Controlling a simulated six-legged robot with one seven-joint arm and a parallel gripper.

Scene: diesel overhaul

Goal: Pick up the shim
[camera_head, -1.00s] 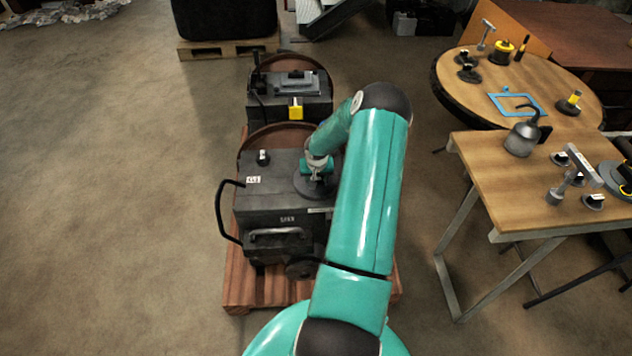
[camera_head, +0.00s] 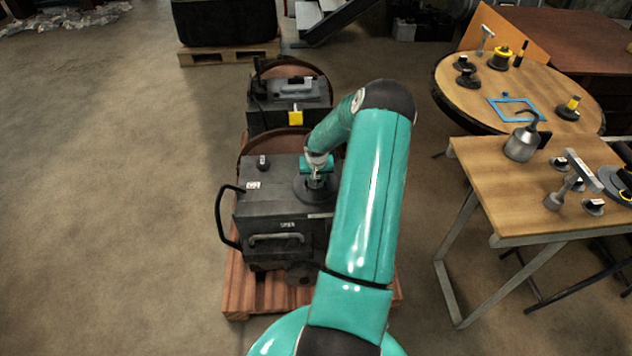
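My gripper (camera_head: 316,176) points down over the top of the near dark machine block (camera_head: 265,215), at its right side. A dark round disc (camera_head: 306,192) with something small and metallic at its middle lies right under the gripper. The fingers are too small and partly covered by my green arm, so I cannot tell whether they are open, shut or touching the disc. I cannot single out the shim for sure. A small dark knob-like piece with a pale label (camera_head: 263,162) stands on the same block, left of the gripper.
The block stands on a wooden pallet (camera_head: 238,296), with a second machine (camera_head: 268,110) behind it. At right are a round table (camera_head: 470,104) and a rectangular bench (camera_head: 480,160) bearing an oil can (camera_head: 521,145), a blue frame (camera_head: 496,104) and tools.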

